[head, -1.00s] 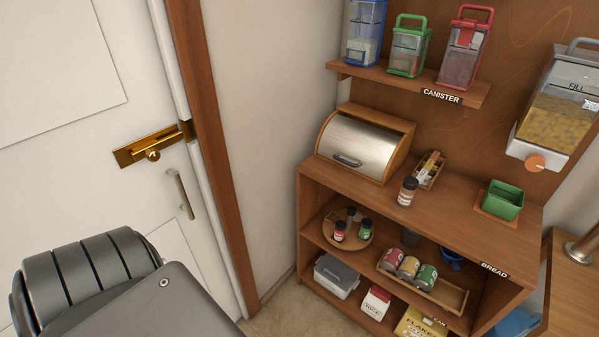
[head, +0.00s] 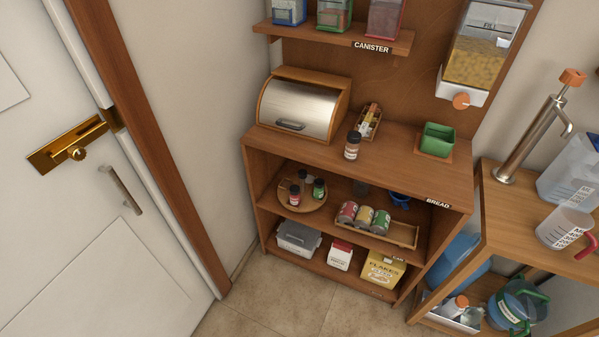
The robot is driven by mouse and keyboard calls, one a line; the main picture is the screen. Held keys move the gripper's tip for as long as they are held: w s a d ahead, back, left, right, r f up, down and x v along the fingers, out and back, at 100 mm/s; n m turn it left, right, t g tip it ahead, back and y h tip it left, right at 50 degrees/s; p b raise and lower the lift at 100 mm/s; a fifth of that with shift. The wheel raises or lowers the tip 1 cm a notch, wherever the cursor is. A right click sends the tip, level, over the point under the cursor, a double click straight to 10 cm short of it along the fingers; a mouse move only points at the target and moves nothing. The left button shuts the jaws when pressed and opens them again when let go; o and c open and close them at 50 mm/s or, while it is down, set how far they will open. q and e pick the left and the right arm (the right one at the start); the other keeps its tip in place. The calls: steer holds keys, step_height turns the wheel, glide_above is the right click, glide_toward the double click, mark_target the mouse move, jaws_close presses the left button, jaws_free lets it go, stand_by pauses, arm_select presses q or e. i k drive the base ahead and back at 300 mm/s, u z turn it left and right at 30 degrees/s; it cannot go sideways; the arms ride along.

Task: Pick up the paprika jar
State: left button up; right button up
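A spice jar (head: 352,147) with a dark lid and a pale label stands upright on the top of the wooden shelf unit (head: 400,160). Below it, a round wooden tray (head: 312,206) on the middle shelf holds a red jar (head: 295,196), a green jar (head: 319,189) and a dark-lidded jar (head: 303,175) behind them. The labels are too small to read, so I cannot tell which jar is the paprika. Neither of my grippers is in view.
A bread box (head: 300,108), a small wooden tray of packets (head: 369,121) and a green container (head: 437,139) flank the top jar. A can tray (head: 400,236) shares the middle shelf. Bare floor (head: 290,306) lies in front; a door (head: 110,260) stands left, another table (head: 540,225) right.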

mark_target(295, 190)
steer(key=k, duration=0.6)
steer(key=z, duration=0.75)
steer(key=i, duration=1.1)
steer(key=z, duration=0.05)
